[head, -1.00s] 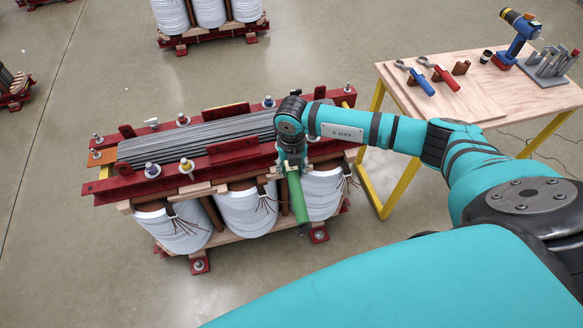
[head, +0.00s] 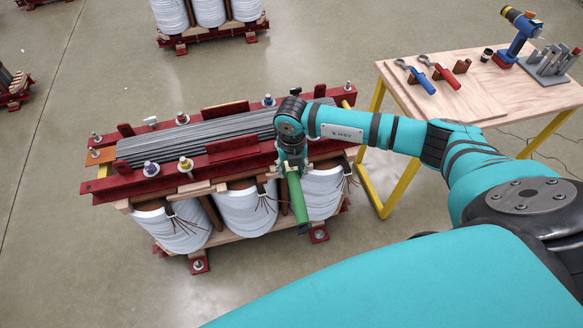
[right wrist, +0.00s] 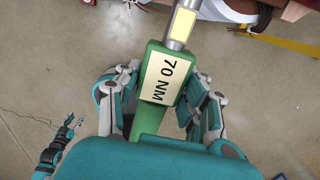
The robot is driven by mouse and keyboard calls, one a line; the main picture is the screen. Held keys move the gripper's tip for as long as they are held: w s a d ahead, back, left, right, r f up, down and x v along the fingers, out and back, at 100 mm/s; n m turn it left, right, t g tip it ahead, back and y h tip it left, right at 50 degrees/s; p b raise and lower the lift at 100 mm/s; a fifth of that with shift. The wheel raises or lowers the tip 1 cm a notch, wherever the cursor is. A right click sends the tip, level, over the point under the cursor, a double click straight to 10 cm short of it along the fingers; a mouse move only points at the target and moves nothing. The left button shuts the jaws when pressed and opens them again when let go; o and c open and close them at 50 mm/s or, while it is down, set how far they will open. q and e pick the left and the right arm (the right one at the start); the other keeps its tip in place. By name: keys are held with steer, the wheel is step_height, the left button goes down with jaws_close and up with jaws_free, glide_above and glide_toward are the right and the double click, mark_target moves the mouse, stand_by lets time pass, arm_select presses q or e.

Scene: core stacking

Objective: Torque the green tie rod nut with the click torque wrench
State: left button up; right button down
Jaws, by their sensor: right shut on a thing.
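My right gripper (head: 292,165) is shut on the green torque wrench (head: 297,203), at the front right of the core clamp. The wrench's green handle points down toward the front, past the white coils. In the right wrist view the wrench (right wrist: 150,118) sits between the fingers of my right gripper (right wrist: 157,92), and its label reads 70 NM. Its metal shaft runs out of the top of that view. I cannot make out a green nut or the wrench head's contact; my arm hides that area. My left gripper (right wrist: 66,137) shows small in the right wrist view; its jaw state is unclear.
The red-clamped core (head: 215,134) carries a purple nut (head: 151,168), a yellow nut (head: 186,164) and a blue nut (head: 268,101). A wooden table (head: 470,105) at right holds blue and red wrenches, a cordless driver and a grey tool block. Open floor lies to the left.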

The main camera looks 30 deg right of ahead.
steer(key=shift+f+b, duration=1.15)
steer(key=shift+f, duration=0.25)
steer(key=a+m, duration=0.1)
steer(key=w+a+m, duration=0.1)
steer(key=shift+w+a+r, duration=0.1)
steer(key=shift+w+a, duration=0.05)
steer(key=shift+a, duration=0.2)
steer(key=shift+w+a+m, duration=0.4)
steer(key=shift+a+m, duration=0.1)
steer(key=shift+a, duration=0.1)
steer(key=shift+w+a+m, duration=0.35)
steer(key=shift+a+m, duration=0.15)
steer(key=shift+a, duration=0.05)
steer(key=shift+w+a+m+b, duration=0.5)
steer(key=shift+w+a+m, duration=0.45)
steer(key=shift+a+m, duration=0.05)
